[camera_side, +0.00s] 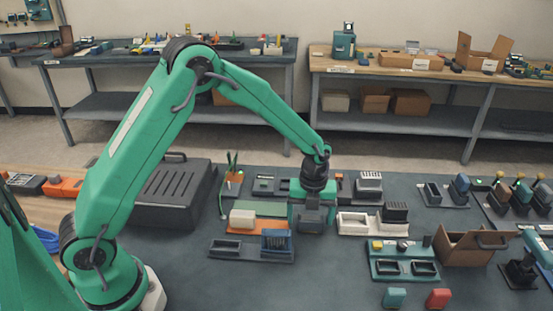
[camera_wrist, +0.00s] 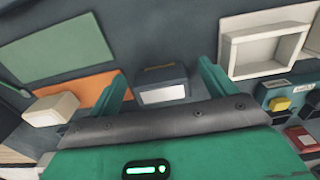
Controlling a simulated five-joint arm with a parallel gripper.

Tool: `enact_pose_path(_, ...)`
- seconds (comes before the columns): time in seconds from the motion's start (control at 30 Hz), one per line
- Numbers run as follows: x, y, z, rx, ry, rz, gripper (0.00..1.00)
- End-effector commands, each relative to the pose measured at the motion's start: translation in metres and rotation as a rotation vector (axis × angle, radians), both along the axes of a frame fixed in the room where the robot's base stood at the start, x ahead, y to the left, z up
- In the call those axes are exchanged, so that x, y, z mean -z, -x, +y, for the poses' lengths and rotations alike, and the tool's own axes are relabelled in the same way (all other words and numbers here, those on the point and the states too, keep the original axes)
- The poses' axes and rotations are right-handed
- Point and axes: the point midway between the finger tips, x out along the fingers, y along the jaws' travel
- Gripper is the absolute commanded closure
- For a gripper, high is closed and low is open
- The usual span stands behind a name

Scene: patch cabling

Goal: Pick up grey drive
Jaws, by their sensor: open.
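A dark grey block with a pale front face, which looks like the grey drive (camera_wrist: 162,92), sits on the dark mat in the wrist view. My gripper (camera_wrist: 162,70) is open, with one green finger on each side of the block and a visible gap to each. In the side view my gripper (camera_side: 312,202) points down, low over the mat, and a grey block (camera_side: 312,222) shows at its fingers. I cannot tell whether the fingers touch it.
A white two-part tray (camera_side: 372,226) stands close on the right, with a dark ribbed block at its end. A cream block (camera_side: 242,218) on an orange plate and a dark tray (camera_side: 236,250) with a blue block lie left. Open mat lies in front.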

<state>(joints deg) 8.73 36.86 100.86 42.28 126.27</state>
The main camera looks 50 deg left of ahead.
Motion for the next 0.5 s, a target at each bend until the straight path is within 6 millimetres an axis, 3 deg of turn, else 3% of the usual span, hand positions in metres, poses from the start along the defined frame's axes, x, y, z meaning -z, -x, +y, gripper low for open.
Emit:
enact_pose_path(0.13, -0.0002, 0.0000, 0.0000, 0.000, 0.000, 0.000, 0.16)
enact_pose_path(0.4, -0.0002, -0.0001, -0.0001, 0.000, 0.000, 0.000, 0.67)
enact_pose_path(0.5, -0.0005, -0.0002, -0.0001, 0.000, 0.001, -0.001, 0.67)
